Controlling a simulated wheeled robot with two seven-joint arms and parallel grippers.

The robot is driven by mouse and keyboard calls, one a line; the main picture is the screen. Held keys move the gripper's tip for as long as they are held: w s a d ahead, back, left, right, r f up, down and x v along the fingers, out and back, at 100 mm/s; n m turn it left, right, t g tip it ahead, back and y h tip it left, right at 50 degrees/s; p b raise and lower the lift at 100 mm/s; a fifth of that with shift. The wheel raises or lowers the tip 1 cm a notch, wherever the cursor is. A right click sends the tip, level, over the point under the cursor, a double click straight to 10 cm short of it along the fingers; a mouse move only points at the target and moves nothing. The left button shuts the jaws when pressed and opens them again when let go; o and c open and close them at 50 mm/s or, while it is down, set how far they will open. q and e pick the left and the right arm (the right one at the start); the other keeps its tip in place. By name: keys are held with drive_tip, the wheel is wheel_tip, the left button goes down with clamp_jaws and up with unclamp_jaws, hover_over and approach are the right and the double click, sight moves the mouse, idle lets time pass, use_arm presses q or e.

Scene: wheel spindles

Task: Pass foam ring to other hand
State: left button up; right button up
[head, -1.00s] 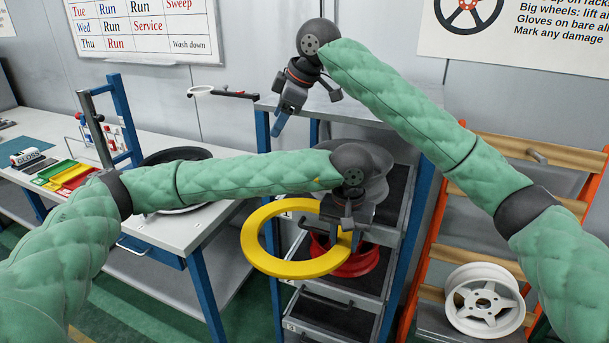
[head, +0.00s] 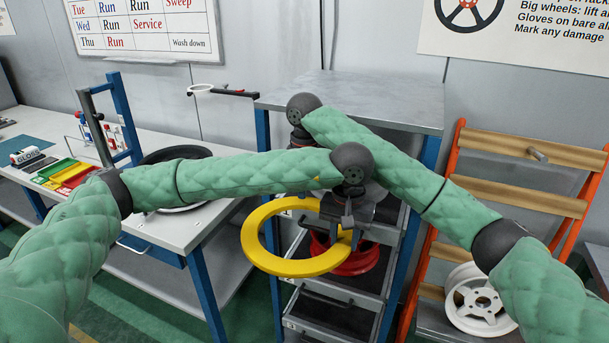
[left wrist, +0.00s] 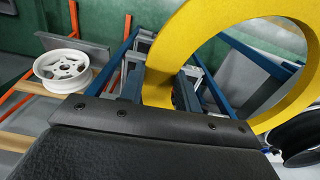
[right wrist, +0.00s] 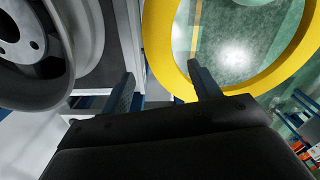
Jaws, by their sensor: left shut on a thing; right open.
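The yellow foam ring (head: 262,255) is held out flat in front of the shelf unit. My left gripper (head: 346,230) is shut on the ring's right side; the left wrist view shows the ring (left wrist: 195,40) passing between its fingers. My right gripper is hidden behind my left arm in the head view. In the right wrist view my right gripper (right wrist: 164,88) is open, and the ring's band (right wrist: 160,45) shows across the space between its fingers. I cannot tell whether the band is between them or beyond them.
A red wheel (head: 345,262) sits on the shelf unit (head: 350,90) behind the ring. A white wheel (head: 478,305) is on the orange rack at right. A bench (head: 190,232) with a dark wheel and coloured trays stands left. A wheel rim (right wrist: 45,75) fills the right wrist view's left edge.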

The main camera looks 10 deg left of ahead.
drive_tip(key=shift+f, duration=2.65)
drive_tip(key=c, duration=0.9)
use_arm(q)
drive_tip(key=o, duration=1)
use_arm(e)
drive_tip(key=shift+c, duration=0.9)
use_arm(q)
drive_tip(key=shift+o, duration=0.2)
